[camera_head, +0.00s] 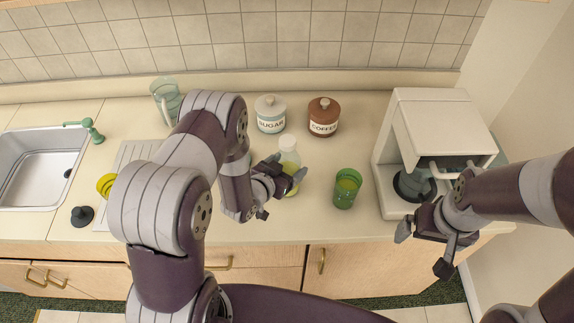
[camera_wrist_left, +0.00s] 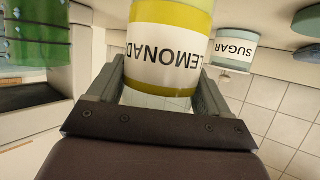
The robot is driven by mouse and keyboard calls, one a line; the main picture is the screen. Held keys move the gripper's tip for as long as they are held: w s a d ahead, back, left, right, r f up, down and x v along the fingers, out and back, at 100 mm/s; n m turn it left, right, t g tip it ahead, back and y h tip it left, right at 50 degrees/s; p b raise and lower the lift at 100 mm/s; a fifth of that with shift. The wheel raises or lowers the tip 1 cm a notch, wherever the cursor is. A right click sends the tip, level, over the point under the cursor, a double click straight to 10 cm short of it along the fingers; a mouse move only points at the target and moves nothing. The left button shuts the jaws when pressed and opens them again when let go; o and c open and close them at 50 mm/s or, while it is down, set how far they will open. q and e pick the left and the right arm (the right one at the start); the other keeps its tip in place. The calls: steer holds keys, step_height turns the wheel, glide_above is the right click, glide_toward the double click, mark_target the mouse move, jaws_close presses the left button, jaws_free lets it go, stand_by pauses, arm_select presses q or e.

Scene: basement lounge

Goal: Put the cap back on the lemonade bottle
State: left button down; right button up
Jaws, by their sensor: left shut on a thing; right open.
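The lemonade bottle (camera_head: 289,149) is upright over the counter, with a pale, clear top and yellow contents. My left gripper (camera_head: 286,172) is shut around its body from the left. In the left wrist view the bottle (camera_wrist_left: 165,55) sits between both fingers, its LEMONADE label upside down in the picture. I cannot tell whether its base touches the counter. My right gripper (camera_head: 423,250) is open and empty in front of the coffee machine. I cannot make out a loose bottle cap in either view.
A green glass (camera_head: 346,190) stands right of the bottle. SUGAR (camera_head: 270,115) and COFFEE (camera_head: 323,117) jars stand behind. The coffee machine (camera_head: 435,120) is at right. A pitcher (camera_head: 165,100), yellow item (camera_head: 105,185), black knobbed disc (camera_head: 82,215) and sink (camera_head: 35,170) are at left.

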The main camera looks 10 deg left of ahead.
arm_select(q)
jaws_free()
steer(key=shift+r+p, duration=0.35)
steer(key=shift+p, duration=0.1)
steer(key=b+v, duration=0.2)
steer(key=v, duration=1)
steer(key=shift+f+b, duration=0.2)
steer(key=shift+b, duration=0.1)
